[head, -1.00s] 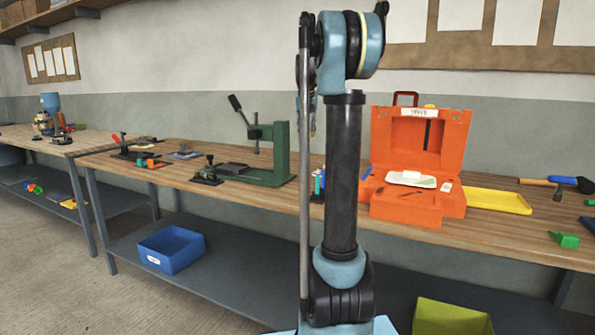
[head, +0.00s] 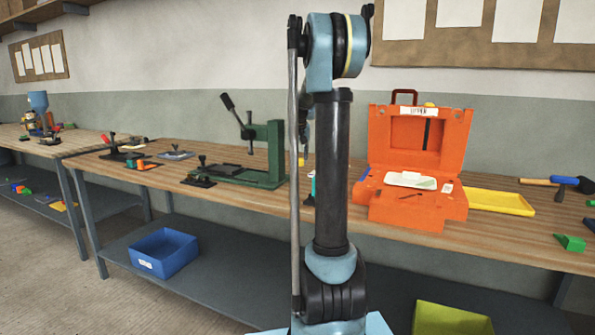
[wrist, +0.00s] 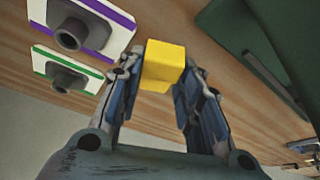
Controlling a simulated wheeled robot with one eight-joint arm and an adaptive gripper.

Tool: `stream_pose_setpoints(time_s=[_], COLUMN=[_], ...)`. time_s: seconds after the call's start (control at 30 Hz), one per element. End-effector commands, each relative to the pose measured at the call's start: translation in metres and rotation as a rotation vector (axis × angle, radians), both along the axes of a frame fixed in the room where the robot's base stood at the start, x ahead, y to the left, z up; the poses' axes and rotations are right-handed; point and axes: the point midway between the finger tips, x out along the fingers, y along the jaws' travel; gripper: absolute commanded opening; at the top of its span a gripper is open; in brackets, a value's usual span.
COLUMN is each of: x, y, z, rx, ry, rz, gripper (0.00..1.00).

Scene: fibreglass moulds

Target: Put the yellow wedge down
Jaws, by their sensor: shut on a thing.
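The yellow wedge (wrist: 164,64) is between the two fingers of my gripper (wrist: 158,88) in the wrist view. The fingers are shut on it, and its far end sticks out past their tips. The wooden bench top (wrist: 150,25) lies behind it; I cannot tell whether the wedge touches the wood. In the head view my arm's upright link hides most of the gripper. A small yellow patch, probably the wedge (head: 301,162), shows just left of that link, beside the green press.
The wrist view shows a purple-edged plate (wrist: 85,22) and a green-edged plate (wrist: 65,72), both with grey knobs, left of the gripper. A dark green body (wrist: 245,40) is at right. The head view shows the green press (head: 268,155), open orange case (head: 418,205) and yellow tray (head: 500,202).

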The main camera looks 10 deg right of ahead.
Motion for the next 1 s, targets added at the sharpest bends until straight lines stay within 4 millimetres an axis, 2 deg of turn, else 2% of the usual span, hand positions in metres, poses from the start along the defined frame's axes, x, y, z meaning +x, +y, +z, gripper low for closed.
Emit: stream_pose_setpoints(time_s=[0.27,0.53,0.87,0.9,0.97,1.0], x=[0.0,0.0,0.0,0.0,0.0,0.0], y=[0.0,0.0,0.0,0.0,0.0,0.001], z=[-0.017,-0.05,-0.053,-0.053,-0.053,-0.053], rx=[0.0,0.0,0.0,0.0,0.0,0.0], ry=[0.0,0.0,0.0,0.0,0.0,0.0], rz=[0.0,0.0,0.0,0.0,0.001,0.001], gripper=[0.09,0.09,0.09,0.39,0.53,0.53])
